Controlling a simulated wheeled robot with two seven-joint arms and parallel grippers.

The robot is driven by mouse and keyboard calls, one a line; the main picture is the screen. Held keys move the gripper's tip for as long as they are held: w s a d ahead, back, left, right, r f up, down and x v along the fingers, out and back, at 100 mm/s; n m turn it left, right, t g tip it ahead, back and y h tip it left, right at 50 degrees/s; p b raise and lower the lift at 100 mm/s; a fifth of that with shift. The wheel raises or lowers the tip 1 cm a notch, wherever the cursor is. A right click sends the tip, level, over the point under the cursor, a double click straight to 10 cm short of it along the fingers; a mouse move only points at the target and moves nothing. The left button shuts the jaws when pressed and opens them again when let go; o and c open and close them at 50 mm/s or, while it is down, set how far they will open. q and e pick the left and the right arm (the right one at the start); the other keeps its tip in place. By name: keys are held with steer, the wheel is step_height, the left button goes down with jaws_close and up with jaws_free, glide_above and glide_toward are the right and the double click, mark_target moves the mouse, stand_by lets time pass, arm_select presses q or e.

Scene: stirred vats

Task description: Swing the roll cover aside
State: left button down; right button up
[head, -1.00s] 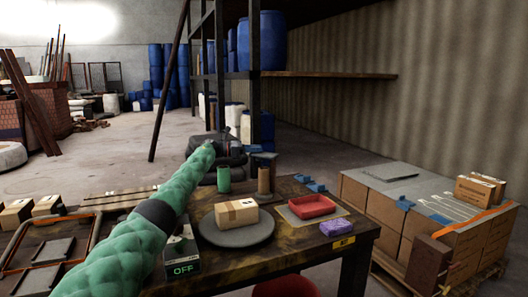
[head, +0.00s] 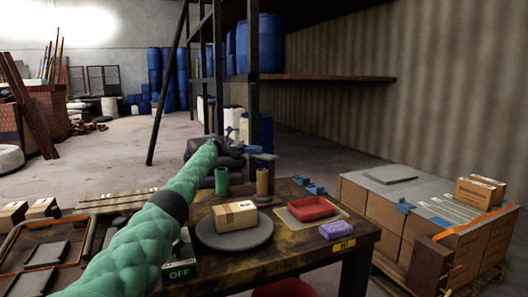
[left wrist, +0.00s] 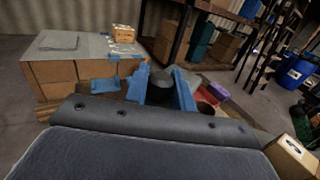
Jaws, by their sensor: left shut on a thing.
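My left gripper (head: 258,154) reaches over the far side of the workbench, above and beside a brown upright roll (head: 263,182). In the left wrist view, its two blue fingers (left wrist: 161,80) are on either side of a dark round piece (left wrist: 163,97) and shut on it. I cannot tell for sure whether this piece is part of the roll cover; the cover's outline is hard to make out at this size. A green upright cylinder (head: 221,181) stands just left of the brown roll. My right gripper is out of view.
The workbench (head: 225,268) carries a round grey plate with a cardboard box (head: 235,215), a red tray (head: 311,208), a purple block (head: 334,230) and small blue pieces (head: 308,186). A loaded pallet of cartons (head: 390,215) stands right. Shelving posts rise behind.

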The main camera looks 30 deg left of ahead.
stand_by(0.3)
arm_select(q)
steer(key=c, duration=1.2)
jaws_free()
